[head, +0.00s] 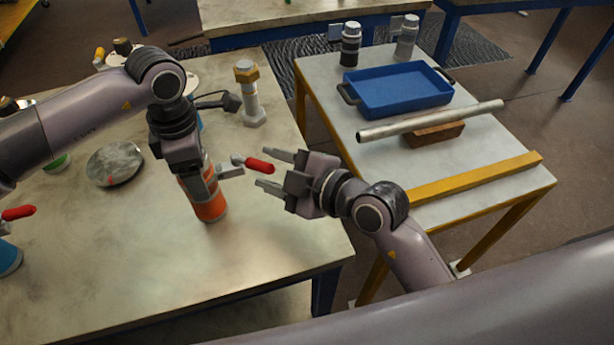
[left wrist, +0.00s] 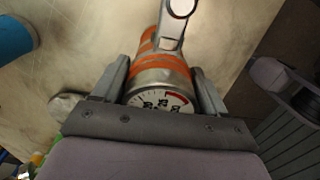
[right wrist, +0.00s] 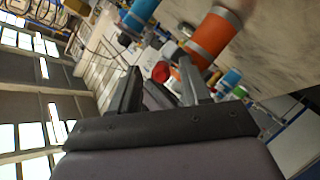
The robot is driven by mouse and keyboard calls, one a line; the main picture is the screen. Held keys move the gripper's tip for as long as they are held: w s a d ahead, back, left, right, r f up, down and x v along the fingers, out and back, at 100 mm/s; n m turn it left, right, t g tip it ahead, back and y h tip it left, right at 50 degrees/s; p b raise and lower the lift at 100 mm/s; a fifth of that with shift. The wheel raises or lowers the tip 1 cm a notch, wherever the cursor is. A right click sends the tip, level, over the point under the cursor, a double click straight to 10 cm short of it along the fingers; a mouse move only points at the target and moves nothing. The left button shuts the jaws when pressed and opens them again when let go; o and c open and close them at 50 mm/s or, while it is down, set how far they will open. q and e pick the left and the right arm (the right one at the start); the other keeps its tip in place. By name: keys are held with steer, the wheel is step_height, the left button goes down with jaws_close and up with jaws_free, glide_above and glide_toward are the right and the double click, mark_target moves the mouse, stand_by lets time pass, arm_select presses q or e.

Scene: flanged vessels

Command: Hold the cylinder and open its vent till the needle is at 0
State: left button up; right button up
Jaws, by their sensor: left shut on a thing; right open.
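The orange and grey cylinder (head: 211,208) stands on the near table. My left gripper (head: 197,172) is shut on its upper part; in the left wrist view the fingers lie on both sides of the cylinder (left wrist: 157,76). Its dial gauge (left wrist: 163,102) faces that camera, but the needle reading is too small to tell. The vent's red handle (head: 259,166) sticks out to the right of the cylinder. My right gripper (head: 270,170) is open, its fingertips around the handle's end in the picture. In the right wrist view the red handle (right wrist: 160,71) shows end-on between the fingertips.
A blue cylinder (head: 9,258) with another red handle stands at the left edge. A metal disc (head: 115,163) and a large bolt (head: 248,95) are on the table. The side table holds a blue tray (head: 400,92), a pipe (head: 430,121) and a yellow bar (head: 475,177). The table front is clear.

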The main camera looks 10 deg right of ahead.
steer(key=v, duration=0.9)
steer(key=shift+s+d+r, duration=0.2)
steer(key=shift+s, duration=0.15)
